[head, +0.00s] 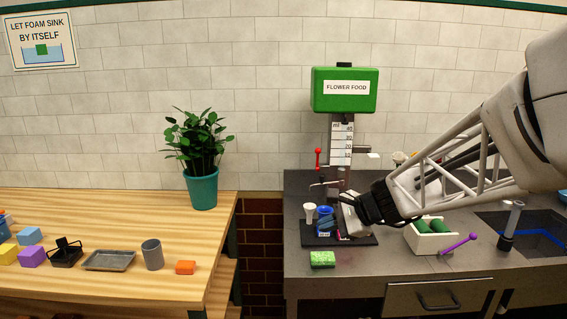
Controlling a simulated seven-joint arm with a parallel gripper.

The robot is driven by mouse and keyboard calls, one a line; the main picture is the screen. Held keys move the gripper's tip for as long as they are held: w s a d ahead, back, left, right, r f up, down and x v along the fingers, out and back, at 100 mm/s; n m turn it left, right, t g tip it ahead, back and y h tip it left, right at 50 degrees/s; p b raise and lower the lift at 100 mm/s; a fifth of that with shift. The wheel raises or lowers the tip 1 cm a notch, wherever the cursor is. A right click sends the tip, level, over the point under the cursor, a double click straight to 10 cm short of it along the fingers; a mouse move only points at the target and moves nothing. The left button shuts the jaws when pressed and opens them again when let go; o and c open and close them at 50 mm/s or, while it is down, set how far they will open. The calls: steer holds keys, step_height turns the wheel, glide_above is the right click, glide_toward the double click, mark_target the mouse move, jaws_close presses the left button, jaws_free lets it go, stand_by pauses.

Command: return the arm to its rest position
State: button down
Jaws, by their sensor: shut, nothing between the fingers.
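My arm reaches in from the right edge over the grey counter (300,262). My gripper (347,222) is shut and empty. It is low over the dark base plate (368,240) of the flower food dispenser (344,90), just right of a blue cup (325,220). I cannot tell from this view whether it touches the cup or the plate. The fingertips are partly hidden by the gripper's own body.
A wooden table (120,215) with a potted plant (203,188) is left, across a gap.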

steer(key=s+d+n+h, duration=0.2)
steer(key=s+n+h, duration=0.1)
steer(key=s, duration=0.6)
steer(key=s+d+f+n+g+h, duration=0.1)
steer(key=s+d+n+h, duration=0.2)
steer(key=s, duration=0.6)
steer(key=s+d+f+n+g+h, duration=0.1)
steer(key=s+d+n+h, duration=0.2)
steer(key=s+n, duration=0.3)
steer(key=s+h, duration=0.1)
steer(key=s, duration=0.3)
steer(key=shift+n, duration=0.4)
steer(key=shift+w+f, duration=0.1)
